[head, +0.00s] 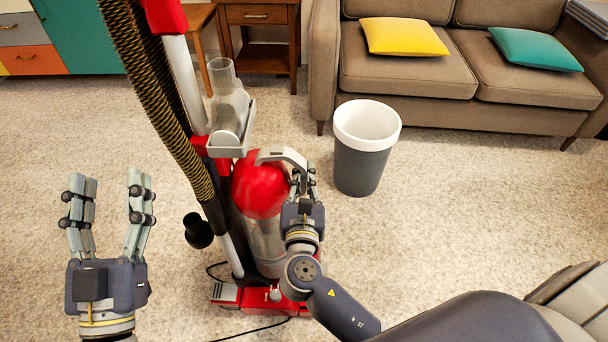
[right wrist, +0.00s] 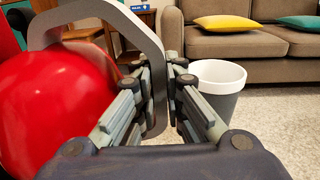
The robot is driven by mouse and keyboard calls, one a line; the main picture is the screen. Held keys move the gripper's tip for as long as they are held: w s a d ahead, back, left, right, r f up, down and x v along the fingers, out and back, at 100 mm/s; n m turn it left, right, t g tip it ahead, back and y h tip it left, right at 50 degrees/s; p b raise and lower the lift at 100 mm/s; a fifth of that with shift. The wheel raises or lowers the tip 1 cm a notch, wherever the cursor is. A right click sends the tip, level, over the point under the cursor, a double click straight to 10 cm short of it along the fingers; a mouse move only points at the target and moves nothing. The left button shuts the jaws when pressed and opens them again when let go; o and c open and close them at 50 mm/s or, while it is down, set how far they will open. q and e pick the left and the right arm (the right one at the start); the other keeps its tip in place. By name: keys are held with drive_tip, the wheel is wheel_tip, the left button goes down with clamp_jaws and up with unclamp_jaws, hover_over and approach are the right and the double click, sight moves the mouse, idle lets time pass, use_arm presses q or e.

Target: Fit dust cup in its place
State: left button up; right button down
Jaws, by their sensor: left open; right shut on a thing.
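The dust cup (head: 260,190) has a red domed top, a greyish clear lower body and a grey loop handle (head: 284,154). It stands upright against the front of the red and grey upright vacuum (head: 196,85), above its red base (head: 262,303). I cannot tell whether it is seated. My right gripper (head: 304,178) is shut on the handle at the cup's right side. In the right wrist view the red dome (right wrist: 55,105) fills the left, and the handle (right wrist: 100,14) passes between the fingers (right wrist: 160,78). My left gripper (head: 111,183) is open and empty, left of the vacuum.
A grey bin with a white rim (head: 362,165) stands right of the vacuum. A sofa (head: 420,75), a wooden side table (head: 258,30) and a coloured cabinet (head: 60,38) stand behind. A ribbed hose (head: 150,90) runs down the vacuum's left. A cord lies near its base.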

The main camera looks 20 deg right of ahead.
use_arm(q)
drive_tip(key=shift+s+r, duration=0.1)
drive_tip(key=shift+r, duration=0.2)
use_arm(e)
drive_tip(key=c, duration=1.6)
unclamp_jaws()
drive_tip(key=shift+r, duration=0.1)
drive_tip(key=shift+s+f, duration=0.1)
drive_tip(key=shift+f, duration=0.1)
